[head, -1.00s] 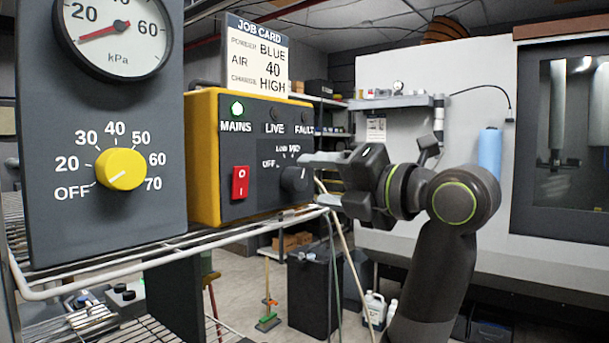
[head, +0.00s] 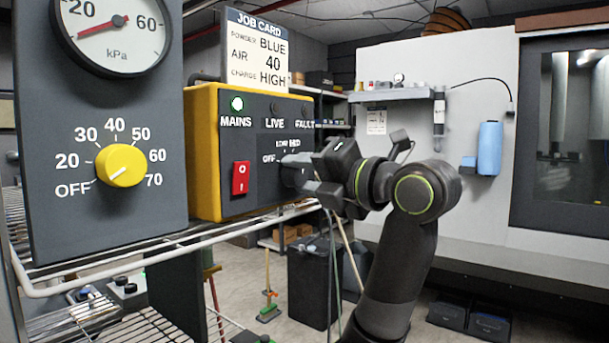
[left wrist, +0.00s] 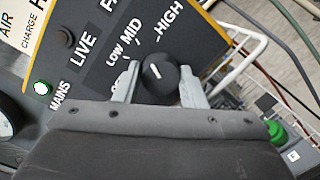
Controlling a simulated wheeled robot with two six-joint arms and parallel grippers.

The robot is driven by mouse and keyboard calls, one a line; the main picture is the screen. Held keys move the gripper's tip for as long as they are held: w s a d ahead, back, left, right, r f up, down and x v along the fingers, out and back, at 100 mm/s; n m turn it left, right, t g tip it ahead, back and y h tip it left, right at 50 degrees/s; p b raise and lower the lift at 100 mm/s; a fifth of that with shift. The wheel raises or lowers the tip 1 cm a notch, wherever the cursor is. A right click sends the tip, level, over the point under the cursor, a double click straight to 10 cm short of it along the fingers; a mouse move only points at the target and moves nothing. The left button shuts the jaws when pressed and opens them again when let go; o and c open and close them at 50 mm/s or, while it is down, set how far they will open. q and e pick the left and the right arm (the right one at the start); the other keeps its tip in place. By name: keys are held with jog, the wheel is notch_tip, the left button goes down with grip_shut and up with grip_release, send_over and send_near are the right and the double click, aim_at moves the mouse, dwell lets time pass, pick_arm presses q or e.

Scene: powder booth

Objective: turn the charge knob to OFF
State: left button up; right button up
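The charge knob (head: 291,176) is a round black knob on the dark front of the yellow control box (head: 203,150). OFF, LOW and MID labels show around it in the head view; HIGH also shows in the left wrist view. There the knob (left wrist: 160,76) has a white mark tilted up-left, roughly toward LOW or MID; the exact setting is unclear. My left gripper (head: 302,172) is at the knob. In the wrist view its fingers (left wrist: 158,86) stand apart on either side of the knob, with a gap at the left finger. The OFF label is mostly hidden there. My right gripper is not in view.
A red rocker switch (head: 240,178) sits left of the knob, below the lit green MAINS lamp (head: 237,104). A grey panel with a yellow dial (head: 120,166) and gauge stands at left. The job card (head: 257,48) reads CHARGE HIGH. A wire shelf (head: 150,258) runs below the box.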

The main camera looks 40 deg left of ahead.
pick_arm(q)
jog(key=shift+c, duration=0.8)
